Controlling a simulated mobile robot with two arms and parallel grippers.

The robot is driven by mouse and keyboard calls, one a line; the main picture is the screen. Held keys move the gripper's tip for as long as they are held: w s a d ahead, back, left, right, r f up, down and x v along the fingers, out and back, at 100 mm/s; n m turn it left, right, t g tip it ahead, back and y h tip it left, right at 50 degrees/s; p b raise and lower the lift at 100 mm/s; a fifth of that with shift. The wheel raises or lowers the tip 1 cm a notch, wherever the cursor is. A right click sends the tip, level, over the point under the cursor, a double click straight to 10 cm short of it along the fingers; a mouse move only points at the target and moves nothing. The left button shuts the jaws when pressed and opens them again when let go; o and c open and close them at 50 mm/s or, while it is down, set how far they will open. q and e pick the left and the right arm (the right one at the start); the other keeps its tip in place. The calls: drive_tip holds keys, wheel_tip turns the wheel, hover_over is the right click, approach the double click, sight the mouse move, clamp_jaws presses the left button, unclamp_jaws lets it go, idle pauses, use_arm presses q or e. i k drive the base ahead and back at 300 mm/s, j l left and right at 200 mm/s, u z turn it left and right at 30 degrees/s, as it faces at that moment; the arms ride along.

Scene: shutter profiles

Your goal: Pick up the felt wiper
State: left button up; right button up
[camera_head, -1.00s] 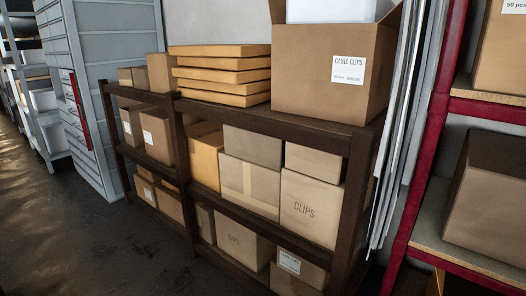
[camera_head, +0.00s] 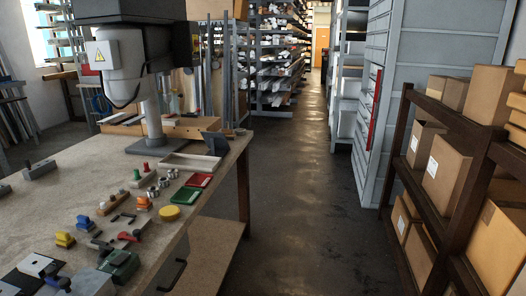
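A workbench (camera_head: 255,139) on the left carries many small items, and the felt wiper is likely too small to single out among them. I cannot tell whether any of these is the felt wiper. Neither of my grippers shows in the head view.
A red tray (camera_head: 199,180), a green tray (camera_head: 186,196) and a pale shallow tray (camera_head: 190,162) lie on the bench. A grey machine (camera_head: 152,125) stands at its back. An open aisle (camera_head: 305,200) runs between the bench and a dark rack (camera_head: 437,118) of cardboard boxes.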

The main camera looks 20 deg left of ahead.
sight(84, 225)
drive_tip(key=i+l+u, duration=0.1)
drive_tip(key=i+u, duration=0.15)
drive_tip(key=u, duration=0.15)
drive_tip(key=i+l+u, duration=0.15)
drive_tip(key=u, duration=0.3)
drive_tip(key=i+l+u, duration=0.25)
drive_tip(key=u, duration=0.15)
drive_tip(key=i+l+u, duration=0.15)
drive_tip(key=l+u, duration=0.25)
drive_tip(key=i+l+u, duration=0.15)
drive_tip(key=u, duration=0.25)
